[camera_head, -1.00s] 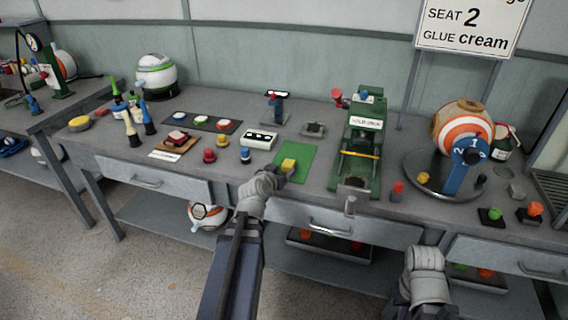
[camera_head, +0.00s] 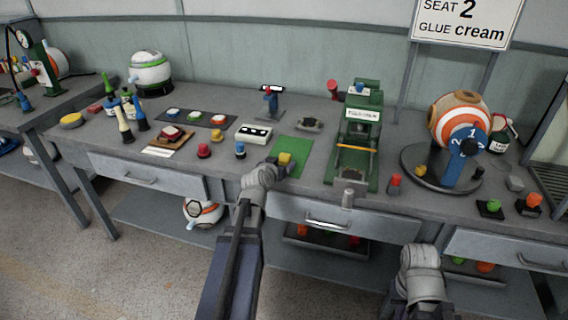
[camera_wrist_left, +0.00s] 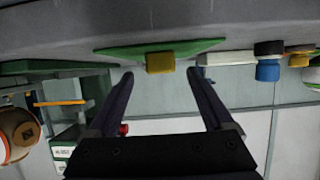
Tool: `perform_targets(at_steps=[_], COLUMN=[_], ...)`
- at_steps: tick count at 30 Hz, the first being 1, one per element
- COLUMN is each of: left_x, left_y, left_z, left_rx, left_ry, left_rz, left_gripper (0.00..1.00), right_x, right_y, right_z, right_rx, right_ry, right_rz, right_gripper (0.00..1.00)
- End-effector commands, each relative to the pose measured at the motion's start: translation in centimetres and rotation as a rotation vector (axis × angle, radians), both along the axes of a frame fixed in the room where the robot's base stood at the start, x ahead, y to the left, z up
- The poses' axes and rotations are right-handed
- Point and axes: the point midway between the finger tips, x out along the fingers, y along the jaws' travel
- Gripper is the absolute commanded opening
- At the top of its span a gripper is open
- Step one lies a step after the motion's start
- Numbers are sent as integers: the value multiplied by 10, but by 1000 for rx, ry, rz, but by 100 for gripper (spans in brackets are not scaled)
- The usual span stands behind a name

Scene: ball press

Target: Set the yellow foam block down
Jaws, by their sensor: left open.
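The yellow foam block (camera_head: 285,158) rests on the green mat (camera_head: 296,148) near the front of the bench. In the left wrist view, which shows the bench upside down, the block (camera_wrist_left: 160,62) sits on the mat (camera_wrist_left: 208,46), between and just beyond the fingertips. My left gripper (camera_wrist_left: 159,72) is open with a finger to each side, apart from the block. In the head view my left gripper (camera_head: 281,166) is right in front of the block. My right arm's wrist (camera_head: 422,262) is low in front of the bench; its fingers cannot be made out.
A green press (camera_head: 358,130) stands right of the mat. An orange-striped ball (camera_head: 460,119) sits on a round stand at right.

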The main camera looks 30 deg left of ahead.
Motion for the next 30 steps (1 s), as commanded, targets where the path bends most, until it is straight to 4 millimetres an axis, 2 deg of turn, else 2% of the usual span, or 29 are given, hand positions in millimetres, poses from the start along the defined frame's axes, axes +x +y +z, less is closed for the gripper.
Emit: perform_targets(at_steps=[7,16,24,30], left_x=[9,47,49,49], left_y=[3,13,13,13], left_z=[-4,-19,-18,-18], left_rx=[1,1,1,1], left_ry=[0,-1,-2,-2], left_rz=[0,-1,0,0], left_gripper=[85,85,85,62], right_x=[0,0,0,0], right_y=[0,0,0,0], right_z=[-4,-19,-19,-19], right_rx=[0,0,0,0], right_ry=[0,0,0,0], right_rz=[0,0,0,0], right_gripper=[0,0,0,0])
